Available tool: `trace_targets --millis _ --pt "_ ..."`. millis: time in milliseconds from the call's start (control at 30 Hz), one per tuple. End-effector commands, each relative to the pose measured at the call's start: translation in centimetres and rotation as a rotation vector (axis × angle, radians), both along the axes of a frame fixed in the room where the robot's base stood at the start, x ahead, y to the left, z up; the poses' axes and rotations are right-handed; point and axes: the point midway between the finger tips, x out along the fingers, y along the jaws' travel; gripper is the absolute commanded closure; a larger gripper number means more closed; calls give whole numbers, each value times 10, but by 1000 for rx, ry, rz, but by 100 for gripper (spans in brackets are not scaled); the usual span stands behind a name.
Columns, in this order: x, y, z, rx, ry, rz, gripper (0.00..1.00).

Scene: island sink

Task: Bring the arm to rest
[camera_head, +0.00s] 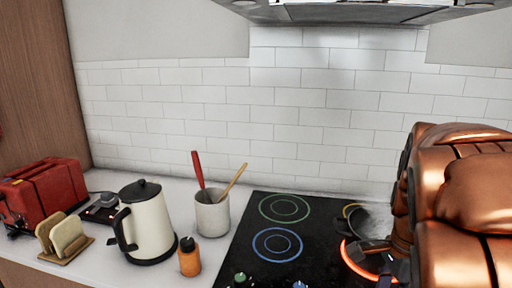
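My copper-coloured arm fills the right side of the head view. My gripper (376,252) is the dark part at the arm's lower left, low over the right side of the black cooktop (250,237). The arm hides much of it, and I cannot tell if its fingers are open or shut or hold anything. A burner (349,262) beside it glows orange-red. A greyish round item (372,217), perhaps a pan, lies behind the gripper and is partly hidden by the arm.
A cream kettle (150,225), an orange bottle (189,259) and a utensil crock (212,214) stand left of the cooktop. A red toaster (45,190) and a rack with bread slices (62,238) are farther left. A range hood (360,12) hangs above, before a tiled wall.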

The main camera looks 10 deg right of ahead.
Motion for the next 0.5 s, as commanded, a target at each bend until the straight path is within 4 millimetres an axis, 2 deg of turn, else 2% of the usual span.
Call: trace_targets --millis 33,200,500 --pt "-7 14 -2 10 4 112 39" --pt "-35 53 -15 42 17 519 39" --pt "-92 105 -42 107 42 1263 39"
